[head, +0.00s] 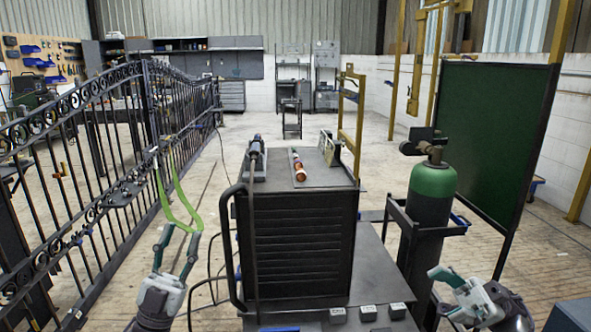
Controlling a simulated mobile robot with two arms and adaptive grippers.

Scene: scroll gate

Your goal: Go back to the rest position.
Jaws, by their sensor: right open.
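My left gripper (180,232) is at the lower left, between the gate and the black machine, pointing up and away. Its two fingers stand apart. A bright green, thin, bent strip (184,197) shows right at and beyond its fingertips. I cannot tell whether the fingers grip the strip. My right gripper (441,291) is at the lower right, in front of the gas cylinder, pointing left with its fingers apart and nothing between them. The black scroll gate (109,150) stands along the left, its upper edge decorated with scrolls.
The black machine (297,245) stands in the middle with an orange-and-white tube (298,167) and a torch on top. A green gas cylinder (432,190) stands to its right, before a green screen (497,135).

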